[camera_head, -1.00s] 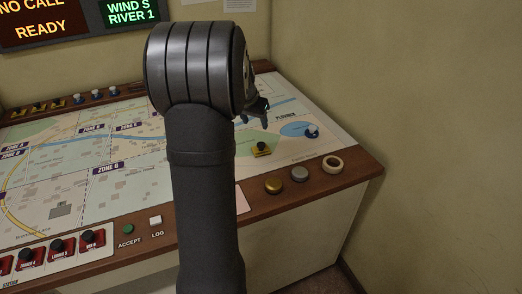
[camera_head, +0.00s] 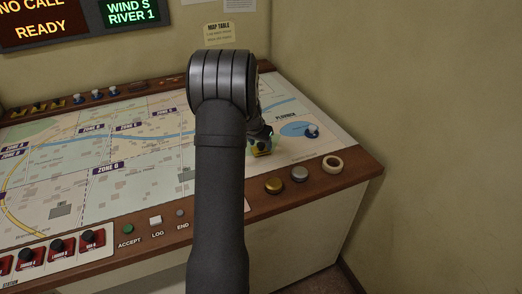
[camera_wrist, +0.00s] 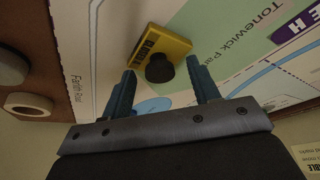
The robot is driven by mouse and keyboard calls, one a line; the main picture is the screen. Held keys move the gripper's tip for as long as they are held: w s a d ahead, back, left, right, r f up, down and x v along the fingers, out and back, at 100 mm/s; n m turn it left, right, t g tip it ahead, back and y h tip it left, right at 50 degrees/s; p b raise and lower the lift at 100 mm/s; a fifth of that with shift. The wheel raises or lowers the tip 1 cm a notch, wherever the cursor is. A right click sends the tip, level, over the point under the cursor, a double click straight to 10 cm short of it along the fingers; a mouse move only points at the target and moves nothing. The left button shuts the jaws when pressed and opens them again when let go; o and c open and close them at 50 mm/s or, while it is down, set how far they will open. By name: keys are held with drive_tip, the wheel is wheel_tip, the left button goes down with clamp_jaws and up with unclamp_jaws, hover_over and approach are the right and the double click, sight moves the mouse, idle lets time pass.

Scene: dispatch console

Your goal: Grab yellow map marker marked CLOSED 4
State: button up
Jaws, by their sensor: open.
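The yellow map marker (camera_head: 261,152) sits on the map near its front right part, partly hidden by my gripper in the head view. I cannot tell the remaining height between the fingertips and the marker. In the head view my gripper (camera_head: 260,132) is mostly hidden behind my arm.
A blue-and-white piece (camera_head: 312,132) stands on the map to the right. Zone labels and more markers lie to the left. A wall is at the right.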

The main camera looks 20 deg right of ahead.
drive_tip(key=shift+f, duration=0.15)
clamp_jaws()
